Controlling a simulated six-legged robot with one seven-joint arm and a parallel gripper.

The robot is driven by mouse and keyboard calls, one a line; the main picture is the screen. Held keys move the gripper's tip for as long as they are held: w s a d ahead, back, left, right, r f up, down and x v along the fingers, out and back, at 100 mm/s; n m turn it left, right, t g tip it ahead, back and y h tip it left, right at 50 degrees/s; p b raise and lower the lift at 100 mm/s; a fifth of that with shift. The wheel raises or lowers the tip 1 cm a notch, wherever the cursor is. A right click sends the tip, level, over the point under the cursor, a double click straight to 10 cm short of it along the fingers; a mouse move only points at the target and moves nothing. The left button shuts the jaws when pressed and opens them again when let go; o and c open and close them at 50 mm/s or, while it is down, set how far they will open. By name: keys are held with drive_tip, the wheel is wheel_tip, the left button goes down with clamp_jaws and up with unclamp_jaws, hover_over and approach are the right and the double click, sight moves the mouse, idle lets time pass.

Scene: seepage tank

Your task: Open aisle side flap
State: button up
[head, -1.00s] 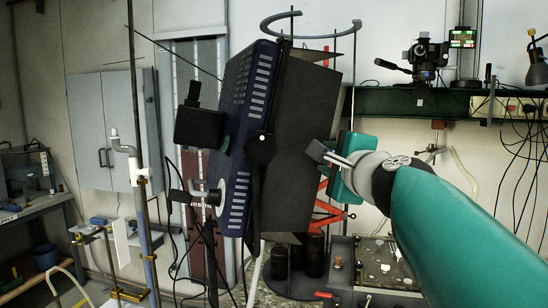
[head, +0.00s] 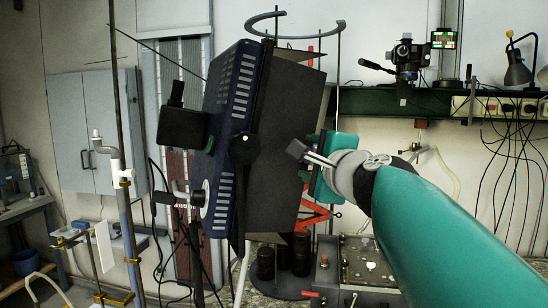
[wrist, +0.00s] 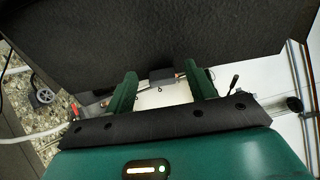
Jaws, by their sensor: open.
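A blue lamp-like housing with pale vent slots (head: 232,95) stands at the centre of the head view. A large dark flap (head: 285,125) is on its right side, seen at a slant. In the wrist view the flap (wrist: 150,35) fills the top, with a small grey tab (wrist: 163,74) at its lower edge. My gripper (head: 312,165) is at the flap's right edge. In the wrist view my gripper (wrist: 162,84) has its two green fingers apart, with the tab between or just beyond their tips. I cannot tell whether they touch it.
A black box (head: 183,127) is attached left of the housing. A pipe stand (head: 125,190) is farther left. Behind are a grey cabinet (head: 90,130) and a green rail with a camera-like device (head: 405,62). A bench with dark cylinders (head: 266,262) lies below the flap.

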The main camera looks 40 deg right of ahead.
drive_tip(key=v, duration=1.3)
drive_tip(key=shift+s, duration=0.25)
drive_tip(key=shift+a, duration=0.1)
drive_tip(key=w+a+f+n+g+y, duration=0.25)
drive_tip(key=w+a+f+n, duration=0.2)
drive_tip(key=f, duration=0.35)
drive_tip(key=w+a+f+n+g+y, duration=0.2)
drive_tip(key=w+a+f+n+y, duration=0.1)
drive_tip(key=a+f+n, duration=0.4)
drive_tip(key=s+a+f+n+g, duration=0.1)
drive_tip(key=a+f+n+g, duration=0.2)
drive_tip(key=f+n, duration=0.3)
drive_tip(key=s+a+f+n+g, duration=0.2)
drive_tip(key=a+f+n, duration=0.3)
drive_tip(key=f, duration=0.8)
drive_tip(key=shift+a+f+n+g, duration=0.35)
drive_tip(key=shift+n+g, duration=0.5)
drive_tip(key=shift+w, duration=0.15)
